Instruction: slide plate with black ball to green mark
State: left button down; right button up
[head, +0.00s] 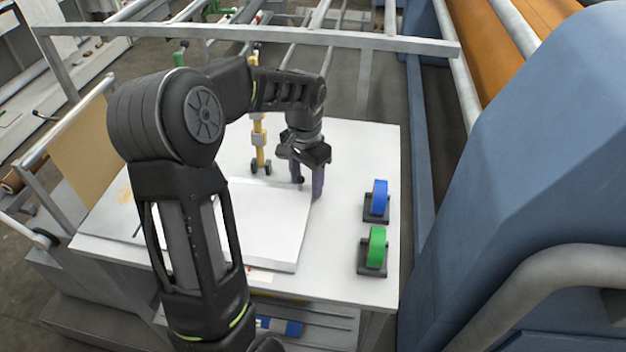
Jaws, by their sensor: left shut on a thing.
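A white plate (268,228) lies flat on the white table, its left part hidden behind my left arm. A small black ball (300,181) shows at the plate's far right corner, between the fingers of my left gripper. My left gripper (308,184) points down and is shut there, seemingly on the ball; the fingers partly hide the contact. I cannot make out a green mark on the table near the plate. My right gripper is not in view.
A yellow post (258,140) with a black foot stands behind the plate. A blue machine (540,170) fills the right. A grey rail (250,38) crosses behind the table.

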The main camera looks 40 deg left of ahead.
pick_arm(q)
jog(key=shift+s+a+f, duration=0.25)
jog(key=shift+s+a, duration=0.25)
jog(key=shift+s, duration=0.35)
jog(key=c, duration=0.7)
grip_release()
jog(key=shift+d, duration=0.1)
jog(key=shift+o, duration=1.1)
jog(key=shift+s, duration=0.1)
jog(key=shift+r, duration=0.2)
jog(key=shift+a+r, duration=0.2)
jog(key=shift+r, duration=0.1)
jog(key=r, duration=0.3)
jog(key=r+b, duration=0.1)
jog(key=r, duration=0.3)
jog(key=shift+w+d, duration=0.1)
jog(key=shift+w, duration=0.1)
